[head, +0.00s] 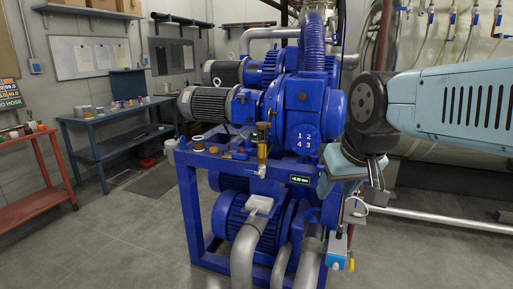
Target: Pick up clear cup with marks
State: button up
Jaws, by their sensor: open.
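I cannot make out a clear cup with marks for certain. A small pale round container (198,143) stands at the left end of the blue pump frame's top (220,157), but its marks and material are too small to tell. My gripper (352,200) hangs below my light blue arm at the right, beside the front right of the frame. It is open, with no cup visible between its fingers. It is well to the right of the pale container and apart from it.
Blue pumps and motors (300,105) fill the middle. Small brass and blue fittings (262,140) stand on the frame. A blue bench (95,122) with several small items and a red table (25,140) are at the left. Silver pipes (245,255) run in front.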

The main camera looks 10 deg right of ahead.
aim_at(198, 141)
jog(key=k, duration=1.3)
jog(key=u, duration=0.45)
jog(key=i, duration=0.75)
jog(key=u, duration=0.8)
jog(key=i, duration=2.2)
jog(key=z, duration=1)
jog(key=i, duration=0.6)
jog(key=z, duration=0.35)
jog(key=k, duration=0.25)
jog(key=z, duration=0.05)
